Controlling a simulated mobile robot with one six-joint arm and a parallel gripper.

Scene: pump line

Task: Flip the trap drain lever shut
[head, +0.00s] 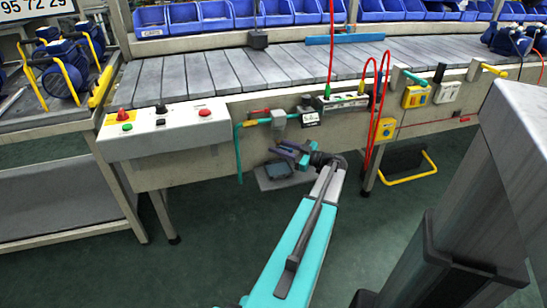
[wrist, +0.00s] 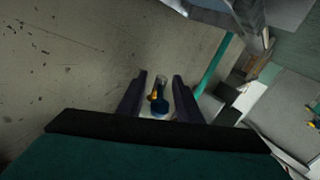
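The trap shows in the wrist view as a small clear-and-blue fitting (wrist: 161,106), with a small yellow-orange lever (wrist: 154,94) on its left side. I cannot tell for sure whether the lever is open or shut. My gripper (wrist: 158,76) is open, its two dark fingers on either side of the fitting, with visible gaps and nothing held. The trap and lever cannot be made out there.
A grey control box (head: 163,128) with buttons is left of my gripper. The conveyor (head: 230,68) runs above. A grey tray (head: 283,177) lies under my gripper. Red hoses (head: 375,120) and a yellow box (head: 416,97) are to the right.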

